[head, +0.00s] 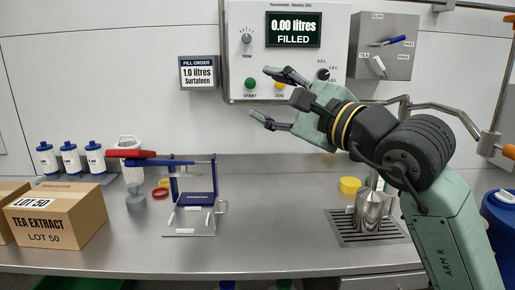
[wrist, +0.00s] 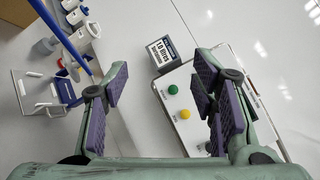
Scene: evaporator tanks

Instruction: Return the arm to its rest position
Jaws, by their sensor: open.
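My gripper (head: 268,95) is open and empty in the head view. Its two fingers point left, in front of the lower left part of the control panel (head: 237,70). My arm reaches up from the lower right corner and bends at the wrist. In the wrist view my gripper (wrist: 160,88) shows its purple finger pads wide apart with nothing between them. The green button (wrist: 158,86) and yellow button (wrist: 173,89) of the panel show beyond the fingers, near the right one. I cannot tell how far the fingertips are from the panel.
The panel display (head: 293,30) reads 0.00 litres, FILLED. A metal flask (head: 372,208) stands on a drain grate (head: 345,229) below my arm. A blue stand (head: 195,195), a carton (head: 62,222) and several white bottles (head: 70,159) occupy the left. The bench front is clear between stand and grate.

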